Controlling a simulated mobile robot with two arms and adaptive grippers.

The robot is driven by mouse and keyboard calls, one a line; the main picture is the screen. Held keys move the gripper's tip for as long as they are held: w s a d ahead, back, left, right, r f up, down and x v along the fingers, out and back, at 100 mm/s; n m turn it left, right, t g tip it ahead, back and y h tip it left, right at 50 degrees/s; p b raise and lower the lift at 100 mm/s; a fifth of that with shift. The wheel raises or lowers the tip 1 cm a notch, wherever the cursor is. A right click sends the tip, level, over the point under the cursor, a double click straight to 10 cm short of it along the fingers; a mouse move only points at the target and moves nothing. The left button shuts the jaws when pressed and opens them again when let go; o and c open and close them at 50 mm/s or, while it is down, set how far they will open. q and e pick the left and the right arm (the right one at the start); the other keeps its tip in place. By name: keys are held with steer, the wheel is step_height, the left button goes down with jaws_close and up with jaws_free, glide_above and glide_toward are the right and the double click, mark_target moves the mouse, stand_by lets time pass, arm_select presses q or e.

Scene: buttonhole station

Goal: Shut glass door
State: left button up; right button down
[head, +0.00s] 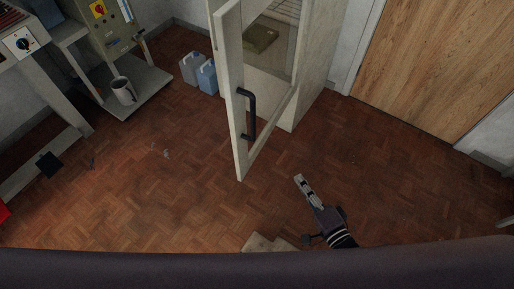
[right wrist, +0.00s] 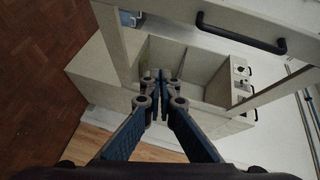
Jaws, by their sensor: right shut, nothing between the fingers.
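The glass door (head: 233,100) has a pale frame and stands open, swung out from the pale cabinet (head: 313,70) toward me. Its black bar handle (head: 250,115) is on the frame near the free edge. My right gripper (head: 299,180) is shut and empty, to the right of the door's lower corner and apart from the handle. In the right wrist view its fingers (right wrist: 160,78) are together, with the door's frame and handle (right wrist: 245,40) beyond them at the upper right. My left gripper is not in view.
A blue jug (head: 207,77) and a grey one stand on the floor left of the door. A wooden door (head: 430,75) is at the right. The parquet floor around my right gripper is mostly clear.

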step_height(320, 180, up, 6)
steer(key=a+m+t+y, duration=0.1)
steer(key=a+y, duration=0.1)
steer(key=a, duration=0.1)
steer(key=s+a+x, duration=0.1)
steer(key=a+x, duration=0.1)
steer(key=x, duration=1.1)
steer(key=shift+a, duration=0.1)
